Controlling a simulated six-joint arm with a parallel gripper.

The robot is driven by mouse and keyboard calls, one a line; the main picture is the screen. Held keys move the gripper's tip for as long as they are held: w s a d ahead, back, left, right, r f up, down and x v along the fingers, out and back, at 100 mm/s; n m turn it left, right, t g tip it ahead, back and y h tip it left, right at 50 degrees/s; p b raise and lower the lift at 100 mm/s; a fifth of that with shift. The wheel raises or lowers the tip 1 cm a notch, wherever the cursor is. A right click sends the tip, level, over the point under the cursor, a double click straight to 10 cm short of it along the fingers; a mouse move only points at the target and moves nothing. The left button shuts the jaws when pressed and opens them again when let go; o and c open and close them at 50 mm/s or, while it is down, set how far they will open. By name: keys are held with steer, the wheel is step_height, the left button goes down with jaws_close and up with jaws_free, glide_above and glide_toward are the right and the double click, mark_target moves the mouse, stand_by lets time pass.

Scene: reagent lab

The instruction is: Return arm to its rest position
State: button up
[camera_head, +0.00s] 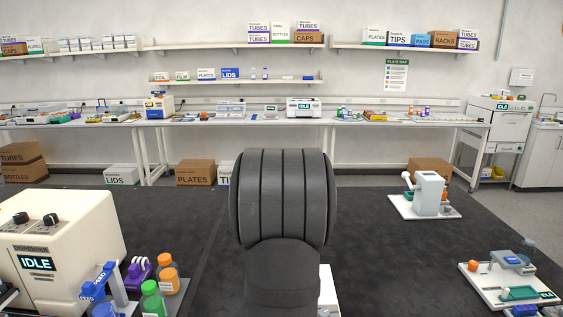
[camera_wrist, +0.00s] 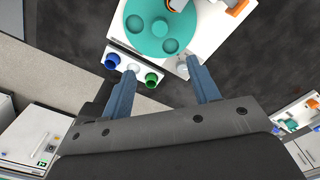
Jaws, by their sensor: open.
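My gripper (camera_wrist: 160,72) shows in the wrist view with its two blue-grey fingers spread apart and nothing between them. Past the fingertips is a white device (camera_wrist: 212,22) with a round teal plate (camera_wrist: 157,30) on top. Blue (camera_wrist: 112,61) and green (camera_wrist: 151,79) round parts sit along its near edge. I cannot tell the height of the fingers above it. In the head view my dark grey arm link stands in the middle and hides the gripper and most of what lies behind it.
A cream dispenser (camera_head: 68,250) reading IDLE stands at the left, beside orange (camera_head: 168,280) and green-capped (camera_head: 152,298) bottles. A white device (camera_head: 428,193) and a white board with a teal part (camera_head: 510,284) sit at the right. The dark mat (camera_head: 385,250) is bare between.

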step_height(320, 180, down, 18)
steer(key=shift+r, duration=0.15)
steer(key=shift+n, duration=0.3)
steer(key=n, duration=0.8)
steer(key=shift+n, duration=0.3)
